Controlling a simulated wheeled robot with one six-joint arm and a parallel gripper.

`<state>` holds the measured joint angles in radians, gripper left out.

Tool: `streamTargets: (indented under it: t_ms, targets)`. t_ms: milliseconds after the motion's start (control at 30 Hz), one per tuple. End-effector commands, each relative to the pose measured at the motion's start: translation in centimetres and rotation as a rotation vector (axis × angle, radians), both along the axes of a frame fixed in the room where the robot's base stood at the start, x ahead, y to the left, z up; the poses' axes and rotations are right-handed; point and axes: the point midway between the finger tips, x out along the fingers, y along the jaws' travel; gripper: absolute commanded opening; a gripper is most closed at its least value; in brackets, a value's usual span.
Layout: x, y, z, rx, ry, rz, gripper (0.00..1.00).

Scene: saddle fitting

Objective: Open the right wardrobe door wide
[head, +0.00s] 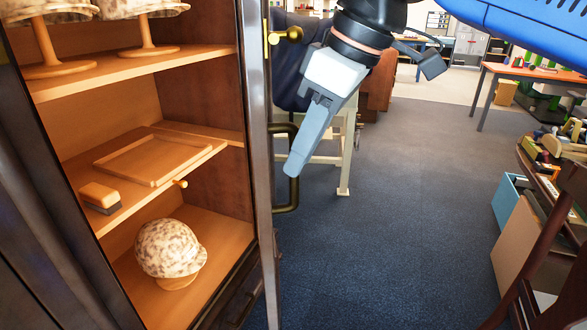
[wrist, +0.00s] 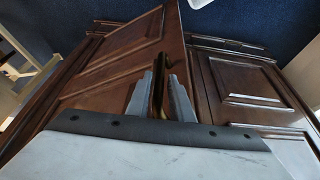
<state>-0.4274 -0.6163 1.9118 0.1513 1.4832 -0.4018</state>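The wardrobe (head: 140,60) stands open at the left of the head view, its shelves showing. Its right door (head: 258,150) is swung out and seen nearly edge-on. The dark brass door handle (head: 291,200) is on the door's outer face. My gripper (head: 293,168) reaches down to the handle and covers its middle part. In the wrist view, dark wooden door panels (wrist: 120,50) fill much of the picture. There my two fingers (wrist: 162,95) sit close on either side of the handle's narrow bar (wrist: 158,90) and appear shut on it.
Inside are a capped head form (head: 168,248), a brush (head: 99,196), a wooden tray (head: 150,160) and hats on stands (head: 145,8). A pale stool (head: 343,170) stands behind my gripper. A cluttered shelf (head: 560,180) is at the right. The blue floor between is clear.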

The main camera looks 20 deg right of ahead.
Motion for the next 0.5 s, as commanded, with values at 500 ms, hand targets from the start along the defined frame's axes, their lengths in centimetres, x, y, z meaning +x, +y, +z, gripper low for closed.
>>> streamTargets:
  t_ms: [500]
  targets:
    - [1.0,1.1,-3.6,0.001,-0.001,0.0,0.2]
